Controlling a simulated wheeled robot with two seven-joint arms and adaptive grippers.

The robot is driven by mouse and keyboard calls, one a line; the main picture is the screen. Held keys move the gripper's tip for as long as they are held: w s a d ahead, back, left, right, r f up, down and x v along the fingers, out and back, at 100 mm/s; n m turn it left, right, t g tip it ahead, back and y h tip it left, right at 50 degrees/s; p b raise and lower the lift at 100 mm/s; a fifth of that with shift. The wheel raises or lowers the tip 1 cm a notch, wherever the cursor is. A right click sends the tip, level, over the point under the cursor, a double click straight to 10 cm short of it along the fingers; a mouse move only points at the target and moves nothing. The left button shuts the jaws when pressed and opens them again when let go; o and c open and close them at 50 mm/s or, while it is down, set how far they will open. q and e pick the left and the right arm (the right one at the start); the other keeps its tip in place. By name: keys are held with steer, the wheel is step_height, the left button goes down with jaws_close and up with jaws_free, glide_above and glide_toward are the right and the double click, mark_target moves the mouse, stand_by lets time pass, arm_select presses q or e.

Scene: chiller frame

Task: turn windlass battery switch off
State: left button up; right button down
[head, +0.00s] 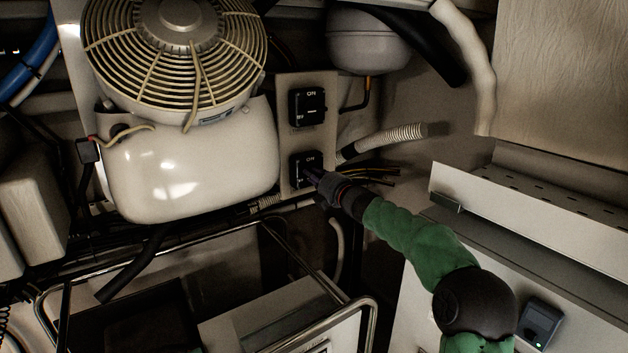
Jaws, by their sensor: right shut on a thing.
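Two black rotary battery switches sit one above the other on a pale upright panel (289,140). The upper switch (308,106) is in clear view, with white lettering and a dark knob. The lower switch (303,160) has the same look, and its knob is mostly hidden by my right gripper. The panel labels are too small to read, so I cannot tell which is the windlass switch. My right gripper (316,176) comes in from the lower right and is shut on the knob of the lower switch. My left gripper is not in view.
A white compressor (190,165) with a caged fan (175,50) stands left of the panel. A ribbed hose (390,138) and loose wires (370,175) lie right of the switches. A metal tube frame (300,250) is below. A white ledge (540,210) is at right.

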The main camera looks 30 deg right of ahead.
steer(key=shift+f, duration=0.15)
stand_by(0.3)
steer(key=c, duration=1.1)
jaws_free()
steer(key=s, duration=0.8)
steer(key=s+d, duration=0.1)
steer(key=s, duration=0.3)
